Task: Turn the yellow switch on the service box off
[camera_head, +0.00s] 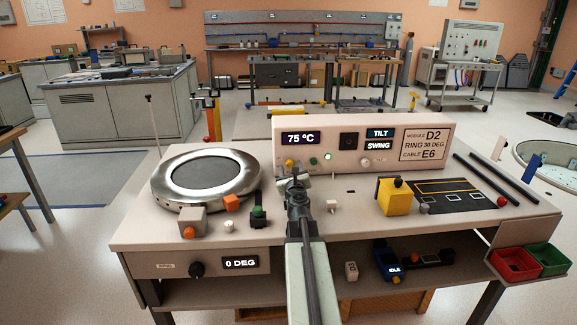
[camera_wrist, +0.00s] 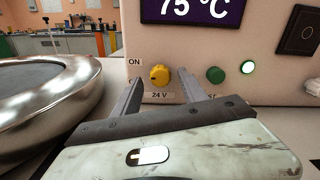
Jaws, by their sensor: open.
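The service box (camera_head: 330,131) is a cream panel standing at the back of the bench. Its yellow switch (camera_wrist: 159,75) is a round knob low on the front face, with an "ON" label to its upper left and a "24 V" label below. The switch also shows in the head view (camera_head: 289,163). I cannot tell clearly which way the knob is turned. My gripper (camera_wrist: 158,90) is open, with one finger on each side of the knob in the wrist view. Whether the fingers touch it is unclear. In the head view my gripper (camera_head: 296,180) is just in front of the box.
A round metal ring (camera_head: 160,185) stands left of my arm and close to the left finger. A green button (camera_wrist: 215,75) and a lit green lamp (camera_wrist: 248,67) sit right of the switch. A yellow block (camera_head: 392,199) and a black mat (camera_head: 436,188) lie farther right.

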